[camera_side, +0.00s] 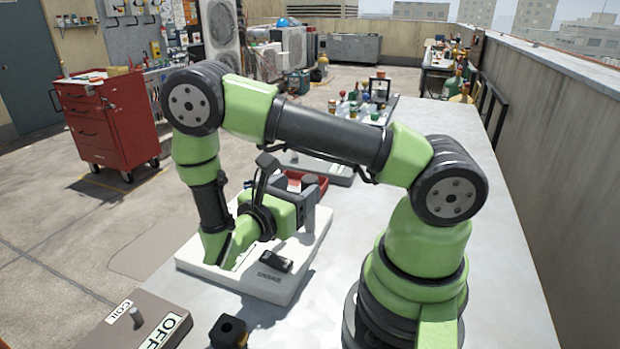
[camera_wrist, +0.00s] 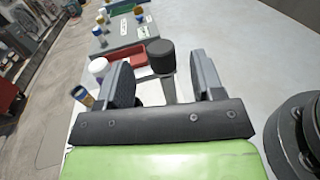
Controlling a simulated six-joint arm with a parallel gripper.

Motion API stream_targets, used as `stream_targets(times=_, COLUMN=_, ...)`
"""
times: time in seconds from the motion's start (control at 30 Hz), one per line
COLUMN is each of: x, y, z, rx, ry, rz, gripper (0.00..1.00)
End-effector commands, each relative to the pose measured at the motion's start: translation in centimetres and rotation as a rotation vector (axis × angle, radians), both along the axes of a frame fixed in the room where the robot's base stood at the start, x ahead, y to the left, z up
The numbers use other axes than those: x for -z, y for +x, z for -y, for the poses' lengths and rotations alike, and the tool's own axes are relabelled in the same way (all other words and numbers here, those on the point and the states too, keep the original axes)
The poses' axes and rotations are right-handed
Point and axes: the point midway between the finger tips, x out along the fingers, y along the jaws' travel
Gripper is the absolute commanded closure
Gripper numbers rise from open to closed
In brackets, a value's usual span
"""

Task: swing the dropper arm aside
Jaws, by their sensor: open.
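My gripper (camera_side: 302,203) is low over a white tray (camera_side: 210,265) in the side view. In the wrist view my gripper (camera_wrist: 163,78) is open, with one finger on each side. A dark round knob (camera_wrist: 161,56) on a grey post (camera_wrist: 169,90) shows between the fingers, slightly beyond them; I cannot tell whether either finger touches it. I cannot tell for sure whether this knob and post belong to the dropper arm. My gripper and wrist hide much of the tray's middle in the side view.
A small black item (camera_side: 277,261) lies on the tray's near edge. A red bin (camera_wrist: 125,55) and a white-capped bottle (camera_wrist: 98,66) are close beyond the fingers. A switch box marked OFF (camera_side: 135,325) stands front left.

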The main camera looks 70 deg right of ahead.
Motion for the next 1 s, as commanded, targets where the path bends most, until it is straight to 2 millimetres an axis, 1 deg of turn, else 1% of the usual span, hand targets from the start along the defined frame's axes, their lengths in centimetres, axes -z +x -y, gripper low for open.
stream_targets(times=0.03, x=0.0, y=-0.3, z=1.0, rx=0.008, ry=-0.001, rz=-0.002, gripper=0.39)
stream_targets(times=0.1, x=0.0, y=-0.5, z=2.3, rx=0.006, ry=0.000, rz=-0.001, gripper=0.39)
stream_targets(times=0.2, x=0.0, y=-0.8, z=3.6, rx=0.005, ry=0.001, rz=0.000, gripper=0.39)
stream_targets(times=0.3, x=0.0, y=-0.9, z=4.5, rx=0.003, ry=0.001, rz=0.001, gripper=0.39)
stream_targets(times=0.43, x=0.0, y=-1.0, z=5.0, rx=0.001, ry=0.002, rz=0.002, gripper=0.39)
stream_targets(times=0.67, x=0.0, y=-1.0, z=5.0, rx=0.000, ry=0.001, rz=0.003, gripper=0.39)
stream_targets(times=0.77, x=0.0, y=-1.0, z=5.0, rx=0.000, ry=0.002, rz=0.002, gripper=0.60)
stream_targets(times=0.8, x=0.0, y=-1.0, z=5.0, rx=0.000, ry=0.001, rz=0.003, gripper=0.69)
stream_targets(times=0.87, x=0.0, y=-1.0, z=5.0, rx=0.001, ry=0.001, rz=0.003, gripper=0.83)
stream_targets(times=0.9, x=0.0, y=-1.0, z=5.0, rx=0.001, ry=0.002, rz=0.002, gripper=0.92)
stream_targets(times=0.93, x=0.0, y=-1.0, z=5.0, rx=0.001, ry=0.002, rz=0.002, gripper=0.99)
stream_targets(times=1.0, x=0.0, y=-1.0, z=5.0, rx=0.001, ry=0.002, rz=0.002, gripper=1.00)
